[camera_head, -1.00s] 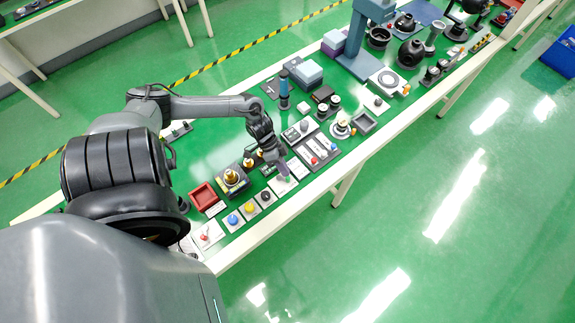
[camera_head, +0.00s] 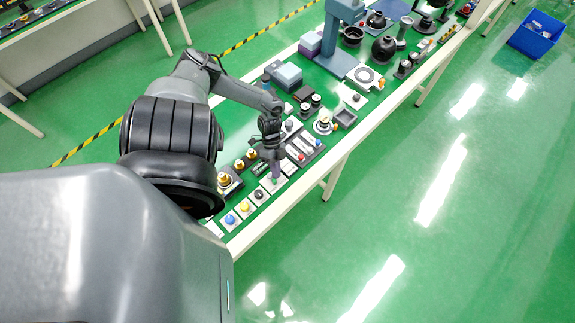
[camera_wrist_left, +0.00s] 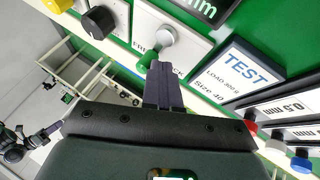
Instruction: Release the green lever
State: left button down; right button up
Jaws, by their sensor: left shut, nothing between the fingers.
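The green lever (camera_wrist_left: 147,56) shows in the left wrist view, low on a white panel (camera_wrist_left: 142,20) with partly covered lettering. A round silver knob (camera_wrist_left: 167,35) is beside it on the same panel. In the head view the panel (camera_head: 267,186) lies near the table's front edge, and the lever is too small to make out. My left gripper (camera_head: 275,179) points down over this panel. In the left wrist view its fingers (camera_wrist_left: 160,66) are together and empty, with the tips close beside the lever. I cannot tell whether they touch it. My right gripper is in neither view.
A black knob (camera_wrist_left: 98,22) and a yellow button (camera_head: 244,207) are on neighbouring panels. A TEST block (camera_wrist_left: 247,75) lies on the other side. Several brass weights (camera_head: 251,154) stand behind. The floor beyond the table's front edge is clear.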

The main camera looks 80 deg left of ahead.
pick_arm(q)
jog(key=shift+d+f+m+g+b, duration=0.1)
jog(key=shift+f+m+g+b, duration=0.05)
jog(key=shift+m+g+b, duration=0.45)
jog(key=shift+d+m, duration=0.1)
jog(key=shift+m, duration=0.2)
jog(key=shift+s, duration=0.25)
jog(key=shift+s+a+p, duration=0.35)
jog(key=shift+s+a, duration=0.1)
jog(key=shift+a, duration=0.1)
